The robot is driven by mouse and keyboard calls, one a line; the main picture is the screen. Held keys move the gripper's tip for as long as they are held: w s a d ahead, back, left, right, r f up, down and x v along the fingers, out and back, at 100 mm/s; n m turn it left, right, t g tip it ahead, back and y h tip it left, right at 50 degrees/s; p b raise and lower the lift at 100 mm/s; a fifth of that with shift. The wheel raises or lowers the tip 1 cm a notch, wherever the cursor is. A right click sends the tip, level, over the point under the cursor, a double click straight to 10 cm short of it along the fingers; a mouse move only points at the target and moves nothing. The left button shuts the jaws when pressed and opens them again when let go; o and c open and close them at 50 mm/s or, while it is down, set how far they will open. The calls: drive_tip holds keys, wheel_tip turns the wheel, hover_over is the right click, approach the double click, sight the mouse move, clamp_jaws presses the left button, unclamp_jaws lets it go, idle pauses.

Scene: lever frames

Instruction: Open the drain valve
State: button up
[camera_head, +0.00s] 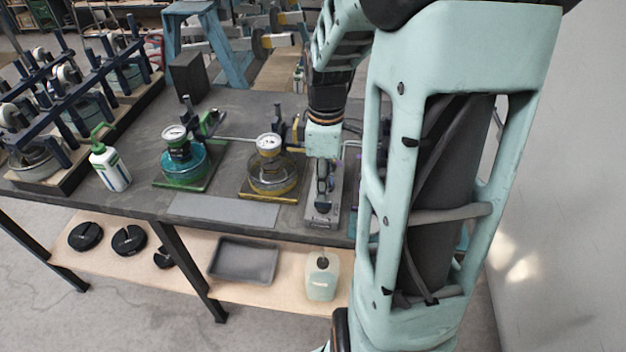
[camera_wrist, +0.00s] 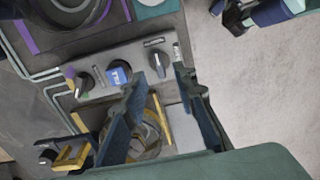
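A grey valve block (camera_wrist: 138,55) with several knobs and levers crosses the wrist view. On it are a dark knob (camera_wrist: 85,84), a blue tagged handle (camera_wrist: 118,74) and a grey lever knob (camera_wrist: 158,62). I cannot tell for sure which is the drain valve. My gripper (camera_wrist: 158,84) is open, its two dark fingers spread, with the grey lever knob just beyond the gap between the tips. In the head view my gripper (camera_head: 323,182) points down over the same block (camera_head: 322,216); contact cannot be made out there.
Left of the block stand a gauge on a yellow base (camera_head: 270,172) and one on a green base (camera_head: 180,160). A white bottle (camera_head: 112,170) and a rack of gauges (camera_head: 70,110) are further left. A tray (camera_head: 243,260) and a jug (camera_head: 322,278) sit on the lower shelf.

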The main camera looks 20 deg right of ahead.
sight(323, 205)
wheel_tip(323, 205, down, 5)
drive_tip(key=shift+f, duration=0.1)
idle(0.3)
clamp_jaws()
